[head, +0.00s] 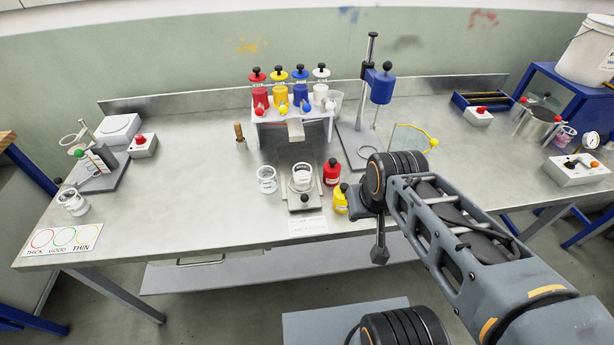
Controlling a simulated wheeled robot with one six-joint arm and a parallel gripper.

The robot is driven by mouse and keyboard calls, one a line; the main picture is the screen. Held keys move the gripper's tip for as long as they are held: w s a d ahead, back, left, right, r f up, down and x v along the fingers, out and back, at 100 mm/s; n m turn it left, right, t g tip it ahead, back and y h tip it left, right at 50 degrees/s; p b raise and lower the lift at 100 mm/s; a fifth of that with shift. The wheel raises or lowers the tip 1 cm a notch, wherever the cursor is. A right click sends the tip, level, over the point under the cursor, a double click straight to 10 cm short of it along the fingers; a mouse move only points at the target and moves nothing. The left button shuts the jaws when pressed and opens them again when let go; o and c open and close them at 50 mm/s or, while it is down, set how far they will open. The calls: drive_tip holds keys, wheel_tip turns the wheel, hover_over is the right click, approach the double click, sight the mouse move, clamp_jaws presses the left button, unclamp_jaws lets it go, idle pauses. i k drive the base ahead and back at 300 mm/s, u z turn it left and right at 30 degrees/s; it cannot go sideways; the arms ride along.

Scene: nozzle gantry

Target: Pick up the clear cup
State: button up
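A clear cup (267,180) stands upright on the bench, left of the small scale-like stand at the front middle. A third clear cup (72,202) stands at the far left, and a clear container (335,100) is at the right end of the nozzle rack. I cannot tell the contents of the left and rack ones. My arm reaches in from the lower right, its elbow over the bench's front edge, right of the cups.
Red (332,172) and yellow (340,198) bottles stand right of the stand. Behind is the nozzle rack (290,115) with coloured bottles. A blue press stand (380,85) is at back right. The bench's left middle is clear.

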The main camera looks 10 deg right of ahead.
sight(302, 173)
drive_tip(key=i, duration=0.5)
drive_tip(key=u, duration=0.6)
drive_tip(key=k, duration=0.5)
drive_tip(key=z, duration=0.55)
drive_tip(key=i, duration=0.3)
drive_tip(key=u, duration=2.4)
